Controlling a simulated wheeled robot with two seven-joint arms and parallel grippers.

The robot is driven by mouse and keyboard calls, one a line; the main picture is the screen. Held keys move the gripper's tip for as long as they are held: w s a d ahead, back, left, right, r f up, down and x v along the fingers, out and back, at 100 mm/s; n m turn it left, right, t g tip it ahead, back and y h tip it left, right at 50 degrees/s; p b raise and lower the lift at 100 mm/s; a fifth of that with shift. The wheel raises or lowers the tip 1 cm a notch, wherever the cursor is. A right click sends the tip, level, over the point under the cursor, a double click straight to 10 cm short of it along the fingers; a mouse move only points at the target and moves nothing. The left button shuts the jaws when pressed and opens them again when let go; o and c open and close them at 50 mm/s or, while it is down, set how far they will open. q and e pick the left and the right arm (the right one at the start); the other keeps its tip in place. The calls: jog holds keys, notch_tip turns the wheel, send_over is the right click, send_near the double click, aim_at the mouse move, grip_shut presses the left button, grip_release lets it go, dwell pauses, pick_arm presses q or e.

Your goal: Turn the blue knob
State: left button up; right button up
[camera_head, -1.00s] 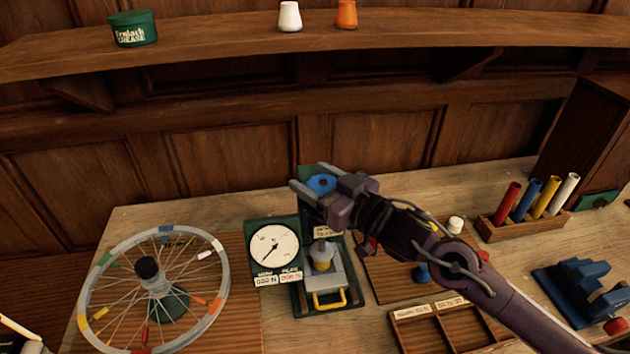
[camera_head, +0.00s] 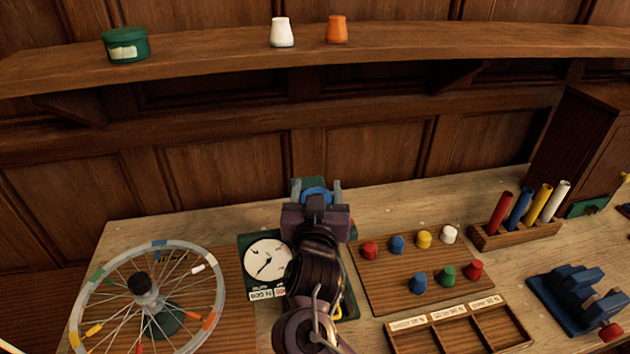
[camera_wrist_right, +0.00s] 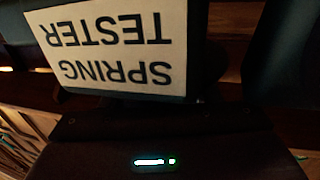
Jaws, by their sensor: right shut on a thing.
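The blue knob (camera_head: 317,196) is at the top of the green spring tester (camera_head: 308,183), at the back of the bench. My right gripper (camera_head: 316,187) is shut on it, with one finger on each side. My wrist and forearm hide most of the tester's body. The round white dial (camera_head: 268,260) shows to the left of my forearm, its needle pointing down and left. In the right wrist view an upside-down "SPRING TESTER" label (camera_wrist_right: 115,45) lies close to the camera; the knob is not visible there. My left gripper is not in view.
A spoked wheel (camera_head: 207,318) stands on the left. On the right are a board (camera_head: 380,286) with several coloured knobs, a divided wooden tray (camera_head: 440,345), a rack (camera_head: 490,238) of coloured tubes and a blue fixture (camera_head: 570,290). A shelf (camera_head: 400,42) runs above.

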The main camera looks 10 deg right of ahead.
jog(key=shift+d+r+m+g+h+p, duration=0.15)
jog(key=shift+m+g+h+p, duration=0.35)
jog(key=shift+m+h+p, duration=0.8)
jog(key=shift+h+b, duration=0.35)
jog(key=shift+h, duration=0.05)
jog(key=o, duration=1)
